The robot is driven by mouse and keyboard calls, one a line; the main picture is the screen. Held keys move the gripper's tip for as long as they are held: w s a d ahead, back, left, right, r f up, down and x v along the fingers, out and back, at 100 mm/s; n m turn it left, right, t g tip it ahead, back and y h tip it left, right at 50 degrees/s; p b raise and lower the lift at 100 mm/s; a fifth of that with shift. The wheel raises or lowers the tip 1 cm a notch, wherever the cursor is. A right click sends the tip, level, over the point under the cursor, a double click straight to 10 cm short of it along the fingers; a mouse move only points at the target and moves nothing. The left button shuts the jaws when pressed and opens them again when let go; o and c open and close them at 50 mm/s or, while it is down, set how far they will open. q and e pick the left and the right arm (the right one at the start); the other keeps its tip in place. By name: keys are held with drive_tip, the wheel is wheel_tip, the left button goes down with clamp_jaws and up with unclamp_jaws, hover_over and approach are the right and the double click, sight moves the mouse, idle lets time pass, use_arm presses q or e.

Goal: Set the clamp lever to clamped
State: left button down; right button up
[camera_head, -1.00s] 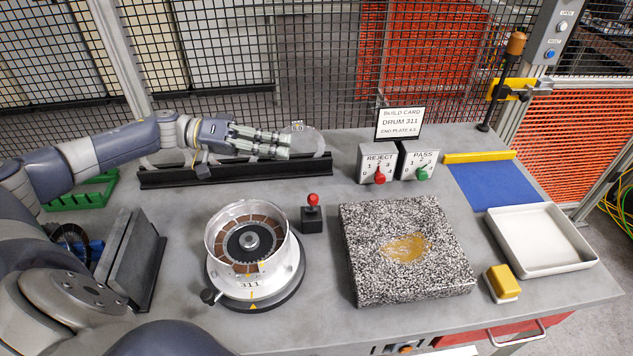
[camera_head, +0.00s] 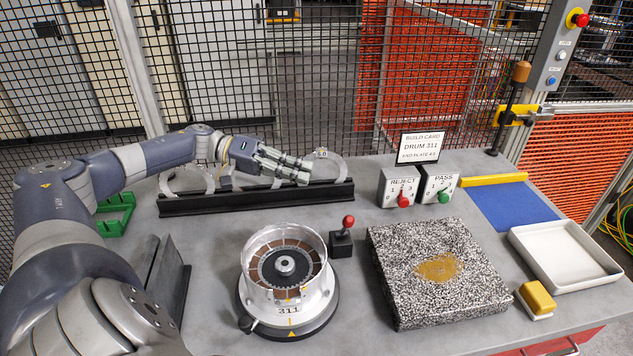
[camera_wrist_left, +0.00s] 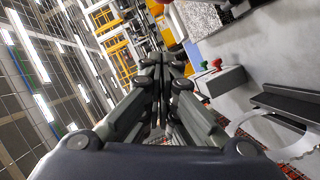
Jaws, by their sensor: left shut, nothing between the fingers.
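A small lever with a red ball knob (camera_head: 348,221) stands on a black block (camera_head: 341,244), just right of the drum (camera_head: 287,268); I take it as the clamp lever. It leans slightly right in the head view, and its clamp setting cannot be read. My right gripper is out of view.
The black rack (camera_head: 256,201) holds pale rings. REJECT (camera_head: 400,187) and PASS (camera_head: 436,184) boxes stand behind a speckled slab (camera_head: 437,273). At right are a blue mat (camera_head: 511,206), a white tray (camera_head: 565,257) and an orange-handled lever (camera_head: 521,72) on a post.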

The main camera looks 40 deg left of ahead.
sight(345, 228)
use_arm(q)
drive_tip(key=w+d+f+p, duration=0.1)
drive_tip(key=d+f+p, duration=0.2)
drive_tip(key=d, duration=0.6)
drive_tip(key=shift+w+d+f+p, duration=0.3)
drive_tip(key=shift+d+p, duration=0.1)
drive_tip(key=shift+p, duration=0.55)
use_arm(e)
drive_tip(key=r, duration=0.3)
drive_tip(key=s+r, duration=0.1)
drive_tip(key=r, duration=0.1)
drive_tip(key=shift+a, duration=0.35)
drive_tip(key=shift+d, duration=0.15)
use_arm(q)
drive_tip(key=shift+s, duration=0.1)
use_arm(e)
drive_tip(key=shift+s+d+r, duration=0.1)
